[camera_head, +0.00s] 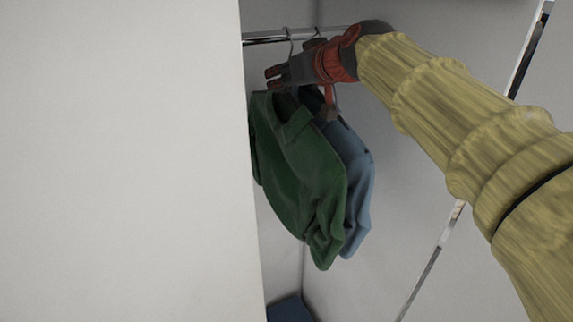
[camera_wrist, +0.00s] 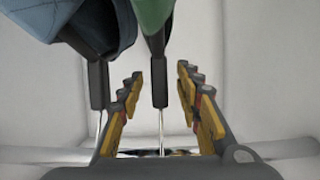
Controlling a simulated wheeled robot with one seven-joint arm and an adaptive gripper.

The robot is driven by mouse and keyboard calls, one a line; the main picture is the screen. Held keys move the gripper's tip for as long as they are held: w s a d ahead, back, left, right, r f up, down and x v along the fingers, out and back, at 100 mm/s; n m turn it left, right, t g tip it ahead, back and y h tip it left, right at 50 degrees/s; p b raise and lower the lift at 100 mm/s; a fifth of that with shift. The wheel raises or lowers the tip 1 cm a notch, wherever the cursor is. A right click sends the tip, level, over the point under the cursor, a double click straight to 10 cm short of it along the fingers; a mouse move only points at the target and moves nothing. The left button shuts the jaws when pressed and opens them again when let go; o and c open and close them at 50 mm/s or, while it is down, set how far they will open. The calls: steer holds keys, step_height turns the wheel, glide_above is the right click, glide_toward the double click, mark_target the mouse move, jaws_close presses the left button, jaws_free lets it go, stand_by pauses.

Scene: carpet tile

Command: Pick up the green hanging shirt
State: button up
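The green shirt (camera_head: 300,160) hangs from a dark hanger on the rail inside a pale closet. My gripper (camera_head: 275,77) is up at the shirt's collar, just under the rail. In the wrist view my gripper (camera_wrist: 160,82) is open, with the neck of the green shirt's hanger (camera_wrist: 160,84) between its two fingers and a gap on both sides. A bit of the green shirt (camera_wrist: 153,14) shows at the top there. I cannot tell from the head view whether the fingers touch the cloth.
A blue shirt (camera_head: 360,180) hangs close behind the green one; its hanger (camera_wrist: 97,85) is just outside the left finger in the wrist view. The metal rail (camera_head: 264,39) runs above. A white panel (camera_head: 120,160) fills the left. A dark blue item (camera_head: 289,309) lies at the bottom.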

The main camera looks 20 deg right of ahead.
steer(key=shift+c, duration=0.8)
steer(key=c, duration=0.7)
steer(key=shift+r, duration=0.1)
jaws_close()
